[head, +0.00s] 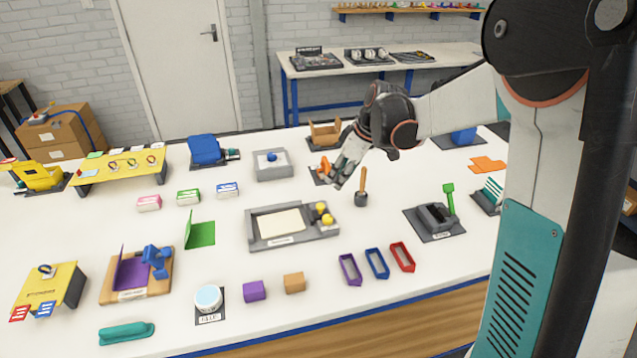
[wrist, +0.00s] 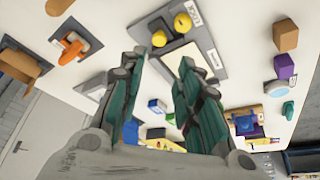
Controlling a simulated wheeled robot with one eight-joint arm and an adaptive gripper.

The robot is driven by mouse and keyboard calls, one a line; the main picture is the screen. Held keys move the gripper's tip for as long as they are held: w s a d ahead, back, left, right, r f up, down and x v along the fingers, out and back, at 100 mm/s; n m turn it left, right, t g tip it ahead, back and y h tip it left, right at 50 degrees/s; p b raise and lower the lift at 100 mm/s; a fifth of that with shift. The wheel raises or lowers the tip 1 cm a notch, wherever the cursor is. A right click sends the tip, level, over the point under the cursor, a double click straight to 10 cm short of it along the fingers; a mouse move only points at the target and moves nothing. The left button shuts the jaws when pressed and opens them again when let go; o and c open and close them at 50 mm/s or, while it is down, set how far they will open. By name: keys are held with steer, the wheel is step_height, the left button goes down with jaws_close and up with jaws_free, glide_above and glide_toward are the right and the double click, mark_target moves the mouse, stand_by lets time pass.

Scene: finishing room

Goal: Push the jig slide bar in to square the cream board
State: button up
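The grey jig (head: 254,241) lies on the white table at the middle, with the flat cream board (head: 278,222) inside its frame. A grey slide bar with two yellow knobs (head: 323,213) sits at the jig's right end. A gap shows between the bar and the board. In the wrist view the knobs (wrist: 182,22) and the cream board (wrist: 178,57) lie beyond the fingers, the board partly hidden by them. My gripper (head: 333,174) is open and empty, its fingers apart (wrist: 160,62). It hangs above the table, behind the jig's right end, touching neither the bar nor the board.
A wooden-handled tool (head: 363,182) stands upright just right of my gripper. An orange clamp-like item (head: 325,165) is close behind the fingers. A grey box with a blue knob (head: 272,165) stands behind the jig.

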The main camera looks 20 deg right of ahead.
mark_target(321, 206)
steer(key=b+x, duration=0.3)
steer(key=x, duration=1.1)
steer(key=shift+b, duration=0.3)
steer(key=shift+c, duration=0.5)
